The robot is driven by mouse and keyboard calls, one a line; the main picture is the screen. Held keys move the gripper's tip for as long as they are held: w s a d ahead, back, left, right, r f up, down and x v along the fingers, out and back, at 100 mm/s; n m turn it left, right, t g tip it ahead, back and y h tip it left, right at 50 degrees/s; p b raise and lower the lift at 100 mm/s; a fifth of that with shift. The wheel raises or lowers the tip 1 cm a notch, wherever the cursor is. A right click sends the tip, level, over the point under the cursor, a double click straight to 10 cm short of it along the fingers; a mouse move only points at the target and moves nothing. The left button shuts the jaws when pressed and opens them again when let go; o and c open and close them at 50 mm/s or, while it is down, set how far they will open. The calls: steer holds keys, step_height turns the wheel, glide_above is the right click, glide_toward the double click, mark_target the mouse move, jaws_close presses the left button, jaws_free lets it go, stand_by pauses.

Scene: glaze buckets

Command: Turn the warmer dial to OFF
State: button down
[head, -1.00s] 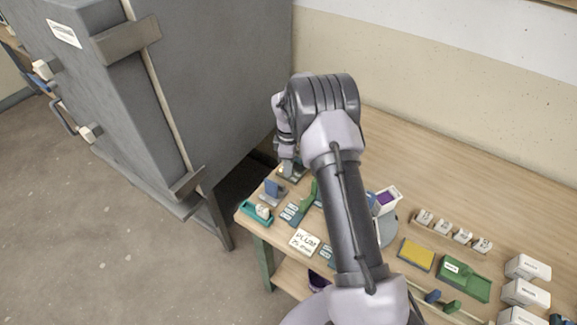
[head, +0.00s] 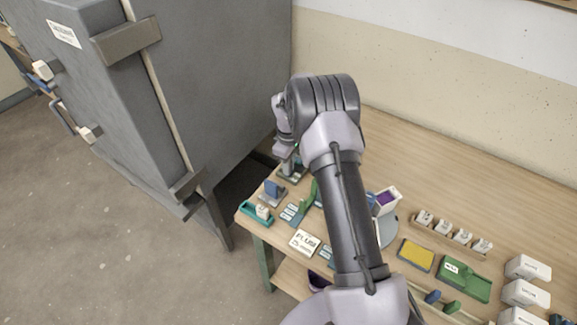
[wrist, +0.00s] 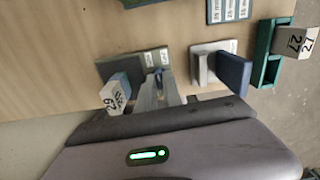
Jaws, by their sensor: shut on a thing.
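The warmer (wrist: 106,69) is a small grey-green unit with pale labels, in the upper left of the wrist view. It also shows at the table's left end in the head view (head: 291,177). My gripper (wrist: 158,76) is over its right part, with the fingers shut on the dial. The fingers hide most of the dial, and I cannot read its setting. A pale block marked 29 (wrist: 116,98) stands on the warmer, just left of the fingers. In the head view my wrist covers the fingers.
A grey stand with a blue plate (wrist: 232,70) and a teal holder (wrist: 266,55) with a block marked 27 (wrist: 296,41) are to the right in the wrist view. A large grey kiln (head: 200,80) stands left of the table. Bare wood (head: 440,160) lies towards the wall.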

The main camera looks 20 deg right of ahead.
steer(key=m, duration=0.5)
steer(key=shift+m, duration=0.3)
stand_by(0.4)
steer(key=c, duration=1.5)
jaws_free()
step_height(320, 180, up, 18)
steer(key=p, duration=0.4)
steer(key=shift+f+p, duration=0.25)
steer(key=shift+p, duration=0.05)
